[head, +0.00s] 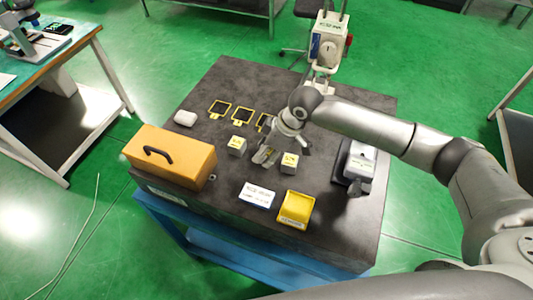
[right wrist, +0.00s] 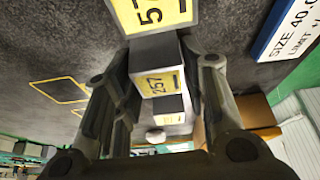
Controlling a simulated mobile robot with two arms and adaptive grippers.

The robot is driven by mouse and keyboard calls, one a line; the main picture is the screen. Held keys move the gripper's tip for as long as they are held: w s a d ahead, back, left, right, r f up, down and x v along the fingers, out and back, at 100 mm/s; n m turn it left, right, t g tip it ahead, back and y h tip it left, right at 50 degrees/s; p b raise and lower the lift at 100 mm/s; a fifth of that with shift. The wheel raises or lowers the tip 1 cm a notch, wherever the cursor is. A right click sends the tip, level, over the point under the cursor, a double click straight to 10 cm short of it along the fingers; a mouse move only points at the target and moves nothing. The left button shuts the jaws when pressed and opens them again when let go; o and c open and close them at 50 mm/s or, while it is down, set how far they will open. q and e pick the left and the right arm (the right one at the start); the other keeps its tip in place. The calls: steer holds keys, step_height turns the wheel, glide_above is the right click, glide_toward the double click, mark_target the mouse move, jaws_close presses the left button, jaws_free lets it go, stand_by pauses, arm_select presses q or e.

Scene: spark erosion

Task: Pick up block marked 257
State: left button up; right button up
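The block marked 257 (right wrist: 157,82) is a grey cube with a yellow label, seen in the right wrist view between my right gripper's fingers. My right gripper (right wrist: 165,68) is open, with a finger on either side of the block; contact cannot be told. In the head view the right gripper (head: 265,158) points down at the table between two other labelled blocks and mostly hides the 257 block. One neighbouring block (head: 289,163) stands to its right, its label partly cut off in the wrist view (right wrist: 150,14). Another block (head: 237,146) stands to the left. My left gripper is not in view.
The dark table (head: 340,237) holds an orange case (head: 178,165), a yellow tray (head: 296,208), a white sign (head: 257,195), a white-topped device (head: 358,160) and a small white object (head: 185,118). Yellow-outlined squares (head: 219,109) lie behind the blocks.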

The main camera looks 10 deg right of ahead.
steer(key=c, duration=0.5)
steer(key=shift+c, duration=0.3)
steer(key=shift+r, duration=0.15)
